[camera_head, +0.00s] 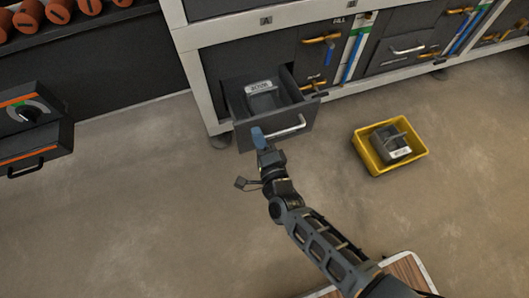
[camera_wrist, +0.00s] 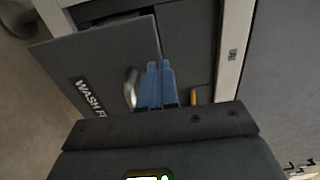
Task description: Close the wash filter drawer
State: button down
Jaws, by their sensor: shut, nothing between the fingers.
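The wash filter drawer (camera_head: 272,130) stands pulled out of the grey cabinet in the head view, with a dark filter box (camera_head: 262,97) inside. Its front panel (camera_wrist: 100,72) fills the upper left of the wrist view, with part of a white "WASH" label and a metal handle (camera_wrist: 130,90). The handle also shows at the lower right of the drawer front in the head view (camera_head: 288,128). My gripper (camera_head: 258,138) has blue fingers, shut and empty, at the left part of the drawer front. In the wrist view the fingers (camera_wrist: 157,82) appear beside the handle; contact cannot be told.
A yellow bin (camera_head: 362,151) holding another grey filter box (camera_head: 391,144) sits on the floor to the right. The floor (camera_head: 140,210) between is clear.

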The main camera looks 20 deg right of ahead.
jog(key=shift+w, duration=1.25)
